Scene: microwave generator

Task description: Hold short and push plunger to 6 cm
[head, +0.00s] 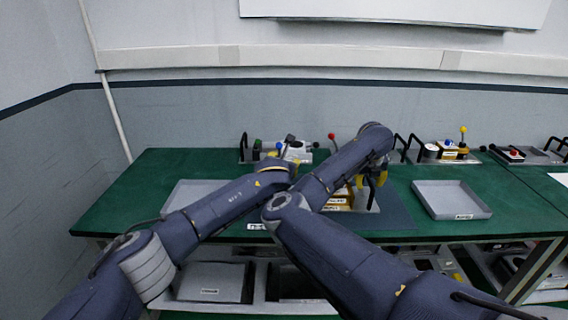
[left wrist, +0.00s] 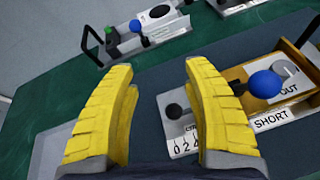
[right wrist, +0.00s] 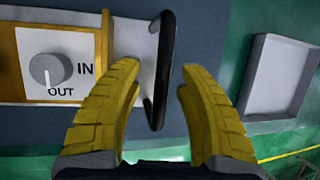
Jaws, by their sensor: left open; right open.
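The device, a yellow-brown block (head: 341,199) on a grey base, is partly hidden behind my arms in the head view. In the left wrist view, a black plunger knob (left wrist: 174,110) stands by a white scale (left wrist: 184,141) marked 0, 2, 4. A blue ball (left wrist: 265,84) sits by the SHORT label (left wrist: 272,119). My left gripper (left wrist: 163,66) is open and empty, with the black knob seen between its fingers. My right gripper (right wrist: 160,66) is open, with a black bar handle (right wrist: 160,70) between its fingers, not gripped. The dial (right wrist: 46,70) points to OUT.
A grey tray (head: 451,199) lies to the right on the green table (head: 130,215). Other devices with a red knob (head: 332,136) and a yellow knob (head: 463,129) stand along the back. A second grey tray (head: 190,190) is partly behind my left arm.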

